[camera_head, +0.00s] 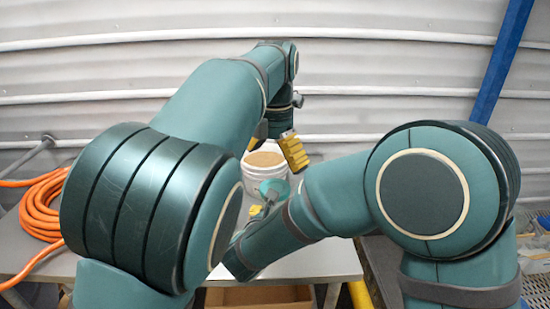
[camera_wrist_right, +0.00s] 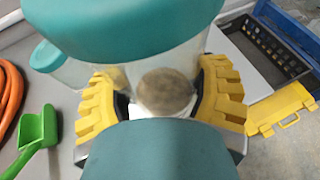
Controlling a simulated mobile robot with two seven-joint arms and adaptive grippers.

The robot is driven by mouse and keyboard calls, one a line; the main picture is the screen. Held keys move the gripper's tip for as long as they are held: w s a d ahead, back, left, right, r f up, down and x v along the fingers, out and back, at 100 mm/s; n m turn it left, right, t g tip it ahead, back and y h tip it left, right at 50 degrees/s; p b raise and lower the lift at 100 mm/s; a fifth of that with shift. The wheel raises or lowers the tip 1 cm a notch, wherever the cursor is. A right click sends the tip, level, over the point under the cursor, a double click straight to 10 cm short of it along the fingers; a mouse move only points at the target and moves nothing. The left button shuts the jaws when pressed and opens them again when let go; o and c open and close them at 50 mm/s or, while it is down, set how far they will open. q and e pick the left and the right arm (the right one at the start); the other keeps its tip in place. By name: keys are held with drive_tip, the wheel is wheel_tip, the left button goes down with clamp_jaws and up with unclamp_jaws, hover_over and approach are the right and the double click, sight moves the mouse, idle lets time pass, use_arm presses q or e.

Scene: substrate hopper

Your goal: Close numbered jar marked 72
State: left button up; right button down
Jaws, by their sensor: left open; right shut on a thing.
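In the right wrist view, a clear jar (camera_wrist_right: 188,72) with a brown clump inside stands between the yellow fingers of my right gripper (camera_wrist_right: 165,98), which is shut on it. A teal lid (camera_wrist_right: 130,22) is over the jar's top; I cannot tell whether it is fully seated. No number is readable. In the head view, the teal lid (camera_head: 274,188) shows just above my right gripper (camera_head: 257,211), partly hidden by my arm. My left gripper (camera_head: 278,148) is open and empty, with yellow fingers, above and behind the lid.
A white tub (camera_head: 252,178) of tan substrate stands behind the lid. The right wrist view shows another teal-lidded jar (camera_wrist_right: 45,56), a green scoop (camera_wrist_right: 38,130), a black crate (camera_wrist_right: 266,48) and a yellow object (camera_wrist_right: 282,108). An orange hose (camera_head: 42,207) lies coiled at left.

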sight(275, 187)
use_arm(q)
drive_tip(key=shift+f, duration=0.1)
drive_tip(key=shift+f, duration=3.9)
drive_tip(key=c, duration=1.3)
drive_tip(key=m, duration=0.3)
drive_tip(key=o, duration=1.3)
